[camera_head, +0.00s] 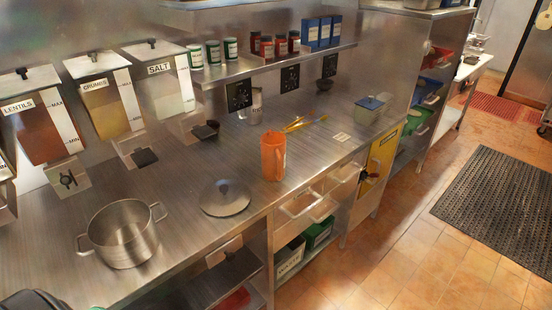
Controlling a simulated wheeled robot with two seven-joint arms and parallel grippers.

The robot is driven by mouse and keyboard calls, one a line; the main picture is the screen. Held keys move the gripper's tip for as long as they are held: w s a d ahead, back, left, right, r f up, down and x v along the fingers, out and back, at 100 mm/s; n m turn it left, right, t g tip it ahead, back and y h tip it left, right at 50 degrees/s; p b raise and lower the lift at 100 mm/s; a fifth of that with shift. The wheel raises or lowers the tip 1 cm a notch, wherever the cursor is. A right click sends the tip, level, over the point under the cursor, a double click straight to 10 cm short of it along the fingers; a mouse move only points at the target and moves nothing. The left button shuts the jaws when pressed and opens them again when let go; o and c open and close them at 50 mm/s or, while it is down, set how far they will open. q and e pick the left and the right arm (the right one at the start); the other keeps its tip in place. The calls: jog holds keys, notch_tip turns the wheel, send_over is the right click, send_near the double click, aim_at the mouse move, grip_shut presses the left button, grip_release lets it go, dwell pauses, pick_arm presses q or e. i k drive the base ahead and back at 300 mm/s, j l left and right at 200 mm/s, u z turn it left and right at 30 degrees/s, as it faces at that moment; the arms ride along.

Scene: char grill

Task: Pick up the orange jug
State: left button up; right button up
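The orange jug (271,158) stands upright on the steel counter (185,170), near its front edge and right of the pot lid. Its handle side faces right, and nothing touches it that I can see. Neither of my grippers can be made out in the head view. A dark rounded shape cuts into the bottom left corner; I cannot tell what it is.
A steel pot (122,240) and a flat lid (226,199) stand left of the jug. Yellow-handled tongs (303,122) and a lidded container (369,112) lie behind and right. A shelf (275,62) overhangs the back. Open tiled floor (410,240) lies right.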

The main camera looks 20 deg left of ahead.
aim_at(275, 161)
jog(key=u, duration=2)
jog(key=i+l, duration=0.1)
jog(key=l, duration=0.6)
jog(key=i+l+u, duration=0.1)
jog(key=l, duration=0.55)
